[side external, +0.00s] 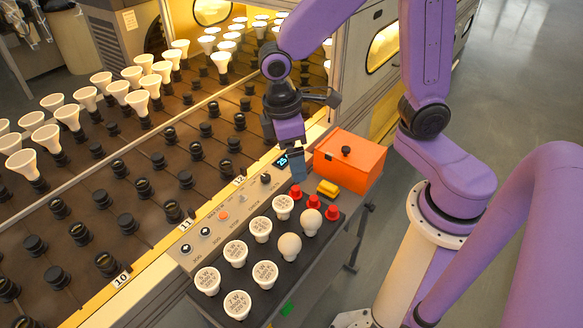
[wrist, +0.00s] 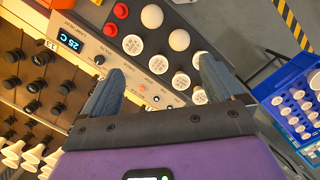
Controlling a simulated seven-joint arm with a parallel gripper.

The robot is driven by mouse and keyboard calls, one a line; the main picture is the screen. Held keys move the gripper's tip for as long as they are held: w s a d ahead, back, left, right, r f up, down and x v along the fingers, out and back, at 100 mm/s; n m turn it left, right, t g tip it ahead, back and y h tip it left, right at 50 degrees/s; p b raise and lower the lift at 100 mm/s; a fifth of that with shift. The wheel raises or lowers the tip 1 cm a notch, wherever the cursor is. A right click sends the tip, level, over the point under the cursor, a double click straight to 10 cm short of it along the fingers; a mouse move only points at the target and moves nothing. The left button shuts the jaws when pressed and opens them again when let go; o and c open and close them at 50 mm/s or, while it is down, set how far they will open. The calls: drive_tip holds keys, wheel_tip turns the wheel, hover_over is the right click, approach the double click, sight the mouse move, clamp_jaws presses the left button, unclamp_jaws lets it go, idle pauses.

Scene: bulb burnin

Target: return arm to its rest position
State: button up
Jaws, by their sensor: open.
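My gripper (wrist: 160,85) is open and empty in the wrist view, its two dark fingers apart above the panel. In the side external view my gripper (side external: 292,178) hangs low over the far end of the control panel (side external: 207,223), just left of the orange box, near the lit display. I cannot tell whether it touches anything there. My purple arm reaches down to it from the upper right.
An orange lidded box (side external: 348,163), several red caps (side external: 332,212), a yellow block (side external: 328,188) and several white bulbs (side external: 261,229) stand close by. Socket rows (side external: 143,188) fill the left. A blue crate (wrist: 292,103) of bulbs shows right in the wrist view.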

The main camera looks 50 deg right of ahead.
drive_tip(key=s+d+r+n+t+y, duration=0.1)
drive_tip(key=s+d+r, duration=0.3)
drive_tip(key=s, duration=1)
drive_tip(key=shift+s+d+n+y, duration=0.15)
drive_tip(key=shift+n+y, duration=0.35)
drive_tip(key=shift+n, duration=0.4)
